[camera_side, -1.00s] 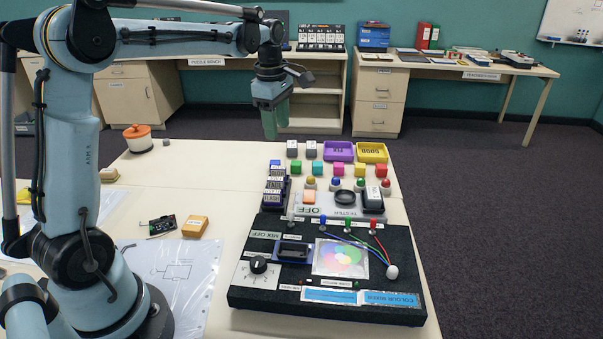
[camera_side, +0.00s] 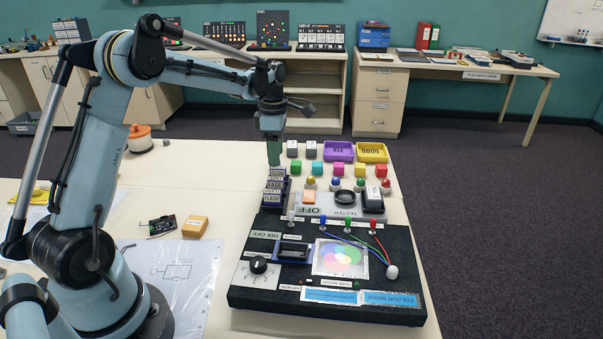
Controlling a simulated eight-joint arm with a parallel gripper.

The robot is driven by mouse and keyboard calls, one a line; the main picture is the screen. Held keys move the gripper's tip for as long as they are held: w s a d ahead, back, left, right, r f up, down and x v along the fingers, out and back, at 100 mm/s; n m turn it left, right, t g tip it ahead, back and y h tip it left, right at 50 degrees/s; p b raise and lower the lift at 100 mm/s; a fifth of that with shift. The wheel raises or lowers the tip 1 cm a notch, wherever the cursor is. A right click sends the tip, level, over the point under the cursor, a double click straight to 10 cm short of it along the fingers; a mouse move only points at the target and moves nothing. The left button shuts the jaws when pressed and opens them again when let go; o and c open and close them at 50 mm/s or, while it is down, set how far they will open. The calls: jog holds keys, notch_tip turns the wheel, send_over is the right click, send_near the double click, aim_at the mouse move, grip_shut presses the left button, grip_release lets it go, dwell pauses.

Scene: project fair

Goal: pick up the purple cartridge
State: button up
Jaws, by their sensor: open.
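A dark purple rack (camera_side: 268,212) stands at the back left of the black board and holds several cartridges (camera_side: 275,186) with pale labels; one label reads FLASH. I cannot tell at this size which cartridge is the purple one. My gripper (camera_side: 274,163) points down with its green fingers at the far end of this rack, and its tips overlap the farthest cartridge in the picture. Whether the tips touch it cannot be told. The gripper is open, and no held object shows. The fingers hide part of the rack's far end.
The black colour mixer board (camera_side: 330,270) has an empty-looking slot (camera_side: 293,250), a knob (camera_side: 258,264) and wires. Right of the rack are a tester (camera_side: 318,207), coloured cubes, a purple tray (camera_side: 338,151) and a yellow tray (camera_side: 372,153). The table left of the rack is mostly clear.

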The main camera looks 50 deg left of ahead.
aim_at(279, 174)
jog(key=shift+w+d+f, duration=0.1)
jog(key=shift+f, duration=1.1)
jog(key=shift+w+d+f, duration=0.1)
jog(key=shift+f, duration=1.05)
grip_shut()
